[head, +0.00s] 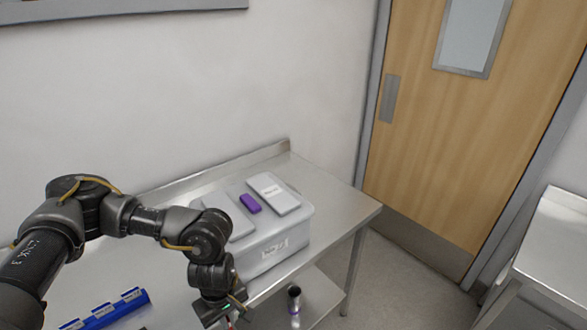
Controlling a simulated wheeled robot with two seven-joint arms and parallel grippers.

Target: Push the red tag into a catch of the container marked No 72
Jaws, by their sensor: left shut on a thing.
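A translucent white container (290,246) stands on the steel table, with a pale label on its front that is too small to read. Two pale lid flaps lie on top, with a purple piece (250,204) between them. My left gripper (228,318) is low at the bottom edge, in front of the container and apart from it. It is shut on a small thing. No catch can be made out clearly. My right gripper is out of view.
A blue bin row (105,310) with pale labels lies at the table's lower left. A metal cylinder (294,298) stands on the lower shelf. The steel table (345,205) is clear right of the container. Another steel table (560,235) is at the right, near a wooden door.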

